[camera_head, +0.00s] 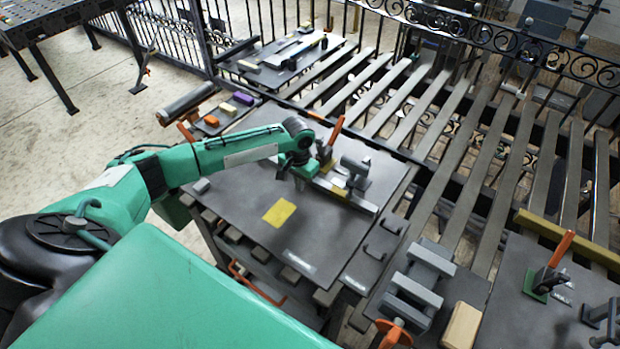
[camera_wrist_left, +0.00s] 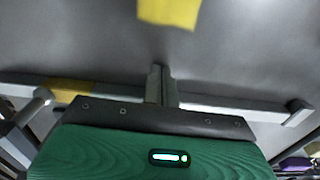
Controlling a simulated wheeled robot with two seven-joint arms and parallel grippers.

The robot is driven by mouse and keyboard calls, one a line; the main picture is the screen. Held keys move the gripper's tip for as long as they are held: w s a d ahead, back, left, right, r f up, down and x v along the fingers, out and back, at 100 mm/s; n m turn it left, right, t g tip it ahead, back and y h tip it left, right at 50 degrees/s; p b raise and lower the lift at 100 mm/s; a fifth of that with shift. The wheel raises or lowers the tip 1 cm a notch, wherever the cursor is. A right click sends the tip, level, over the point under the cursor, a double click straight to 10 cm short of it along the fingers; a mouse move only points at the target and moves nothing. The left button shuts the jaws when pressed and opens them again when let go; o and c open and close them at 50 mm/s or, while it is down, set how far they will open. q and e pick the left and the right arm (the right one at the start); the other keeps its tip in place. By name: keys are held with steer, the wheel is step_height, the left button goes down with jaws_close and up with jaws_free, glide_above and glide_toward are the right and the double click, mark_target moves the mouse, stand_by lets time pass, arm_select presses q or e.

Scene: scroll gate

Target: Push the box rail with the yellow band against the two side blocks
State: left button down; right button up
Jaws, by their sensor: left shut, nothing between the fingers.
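The grey box rail (camera_head: 362,203) lies across the dark worktable, and its yellow band shows just right of my left gripper. In the left wrist view the rail (camera_wrist_left: 225,103) runs across the frame, with the yellow band (camera_wrist_left: 70,88) at left. My left gripper (camera_head: 299,182) is shut and empty; its fingertips (camera_wrist_left: 160,72) overlap the rail's middle, and contact is unclear. A dark block (camera_wrist_left: 300,106) is at the rail's right end, and a grey piece (camera_wrist_left: 36,104) is near its left end; whether they touch the rail is unclear. My right gripper is not in view.
A flat yellow square (camera_head: 279,212) lies on bare tabletop on my side of the rail. A grey clamp-like fixture (camera_head: 355,172) stands just behind the rail. A black fence (camera_head: 460,30) and slatted bars (camera_head: 440,115) lie beyond. Grey blocks (camera_head: 415,285) stand at lower right.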

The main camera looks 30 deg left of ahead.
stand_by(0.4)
arm_select(q)
steer(key=shift+w+d+b, duration=0.1)
steer(key=shift+w+b, duration=0.2)
steer(key=shift+w, duration=1.05)
steer(key=shift+r, duration=0.1)
steer(key=shift+s+p, duration=0.55)
steer(key=shift+p, duration=0.25)
steer(key=shift+s+p, duration=0.55)
steer(key=shift+s, duration=0.15)
